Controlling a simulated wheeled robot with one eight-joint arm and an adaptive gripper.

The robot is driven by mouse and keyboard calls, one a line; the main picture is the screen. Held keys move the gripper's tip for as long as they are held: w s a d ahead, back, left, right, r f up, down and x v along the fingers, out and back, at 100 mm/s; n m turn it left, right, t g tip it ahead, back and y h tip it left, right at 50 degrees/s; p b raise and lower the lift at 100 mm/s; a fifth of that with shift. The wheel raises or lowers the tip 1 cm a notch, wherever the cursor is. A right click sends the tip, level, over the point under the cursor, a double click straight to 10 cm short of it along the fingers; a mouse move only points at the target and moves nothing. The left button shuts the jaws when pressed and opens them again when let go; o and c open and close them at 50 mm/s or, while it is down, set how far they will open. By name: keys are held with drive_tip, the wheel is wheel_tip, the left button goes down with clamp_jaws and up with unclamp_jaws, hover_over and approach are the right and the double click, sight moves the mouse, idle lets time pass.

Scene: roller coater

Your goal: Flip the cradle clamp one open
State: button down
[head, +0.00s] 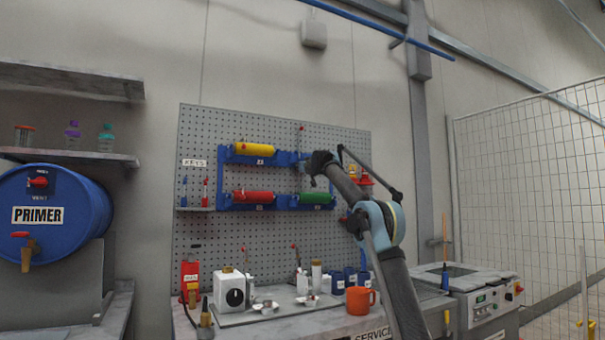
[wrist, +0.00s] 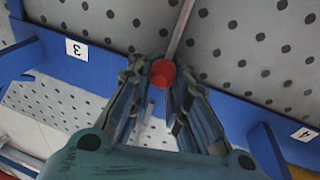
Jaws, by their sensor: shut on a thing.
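A clamp lever shows in the wrist view as a grey metal rod (wrist: 181,28) ending in a red knob (wrist: 163,72). My gripper (wrist: 161,80) has its two fingers on either side of the knob and is shut on it. In the head view my gripper (head: 308,166) is at the right of the blue cradle rack (head: 224,172) on the pegboard, and it hides the part it holds. A thin red-tipped lever (head: 300,128) stands above it. I cannot read a number on the held clamp.
A yellow roller (head: 254,150), a red roller (head: 252,196) and a green roller (head: 316,198) sit in the rack. Blue rails (wrist: 70,58) run close beside my fingers. Below, the bench holds an orange mug (head: 359,301) and a white device (head: 229,291). A mesh fence (head: 530,190) stands right.

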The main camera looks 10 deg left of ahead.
drive_tip(key=c, duration=1.8)
unclamp_jaws()
drive_tip(key=shift+f, duration=0.1)
drive_tip(key=shift+v, duration=5.9)
drive_tip(key=shift+d, duration=0.15)
